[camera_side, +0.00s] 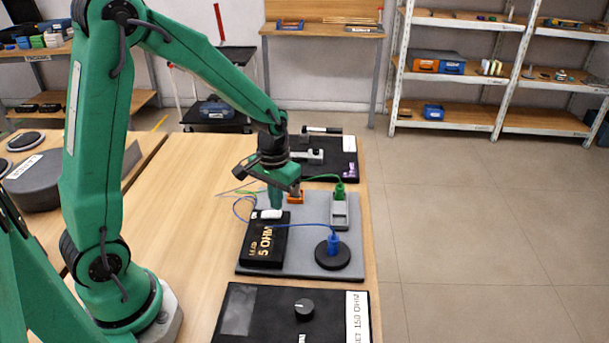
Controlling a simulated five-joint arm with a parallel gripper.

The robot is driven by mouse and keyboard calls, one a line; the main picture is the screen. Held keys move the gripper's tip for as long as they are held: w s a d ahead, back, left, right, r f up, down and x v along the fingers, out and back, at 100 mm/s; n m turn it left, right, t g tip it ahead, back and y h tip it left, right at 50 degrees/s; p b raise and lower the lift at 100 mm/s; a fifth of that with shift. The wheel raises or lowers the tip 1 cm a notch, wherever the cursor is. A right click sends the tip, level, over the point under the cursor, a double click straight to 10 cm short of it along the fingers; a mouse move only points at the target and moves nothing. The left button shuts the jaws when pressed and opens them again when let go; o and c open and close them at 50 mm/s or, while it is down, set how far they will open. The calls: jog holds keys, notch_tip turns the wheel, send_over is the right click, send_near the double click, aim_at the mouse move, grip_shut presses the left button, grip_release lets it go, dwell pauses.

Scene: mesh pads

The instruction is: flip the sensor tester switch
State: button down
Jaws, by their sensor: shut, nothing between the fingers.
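A black box (258,250) with gold lettering, partly readable as "5 OHM", lies on a grey mat (300,262). A small white switch-like piece (270,214) sits at its far end. I cannot read which box is the sensor tester. My gripper (276,207) is shut and empty, pointing down just above or at the white piece; I cannot tell whether they touch. The gripper hides part of the box's far end. An orange piece (295,197) shows just right of the fingers.
A grey block with a green plug (339,193) and a black round base with a blue plug (333,243) stand right of the box, with thin wires between. A black panel with a knob (304,310) lies in front. Bare wood (185,200) is at left.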

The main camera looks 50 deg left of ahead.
aim_at(277, 213)
jog(key=shift+f, duration=0.95)
dwell(1.1)
jog(key=shift+r, duration=3.5)
jog(key=shift+r, duration=0.1)
jog(key=s+d+r+m+t, duration=0.3)
jog(key=s+d+r+t, duration=0.1)
jog(key=s+r, duration=0.8)
jog(key=shift+s+r+t, duration=0.3)
jog(key=shift+s+t, duration=0.5)
jog(key=shift+s, duration=0.55)
